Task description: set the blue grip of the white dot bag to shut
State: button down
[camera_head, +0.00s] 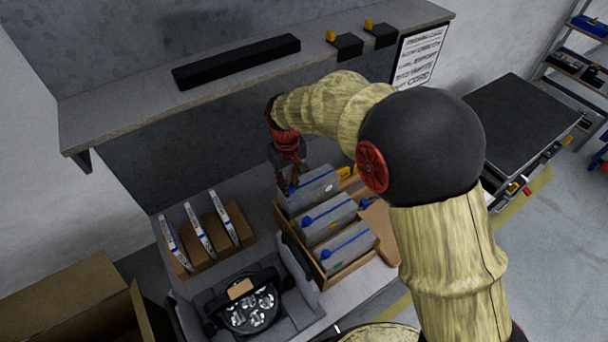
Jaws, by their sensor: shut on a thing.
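Several grey bags with blue strips and blue grips lie in a row in an open brown carton on the bench. The farthest grey bag (314,191) carries a small white mark, so I take it as the white dot bag. My gripper (289,184) is red and dark, reaches down at the left end of this bag, and is shut at its blue grip. The gripper fingers hide most of that grip, so its setting is not clear. The middle bag (328,217) and the nearest bag (345,250) show blue grips at their left ends.
The brown carton (335,283) has low walls around the bags. A black par can (250,306) sits to its left front. White-edged upright items (200,230) stand in a brown holder further left. A shelf (235,88) overhangs behind. My arm crosses the right side.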

jog(key=c, duration=1.7)
grip_release()
notch_tip(320, 180, up, 12)
jog(key=shift+s+d+r+m+t+b, duration=0.25)
jog(key=shift+s+d+m+t+b, duration=0.85)
jog(key=shift+s+d, duration=2.95)
jog(key=shift+s+d+r+m+t+b, duration=0.3)
jog(key=shift+s+d+m+t+b, duration=0.75)
jog(key=shift+s+d, duration=3.05)
jog(key=shift+s+d+r+m+t+b, duration=0.25)
jog(key=shift+s+d+m+t+b, duration=0.8)
jog(key=shift+s+d, duration=3)
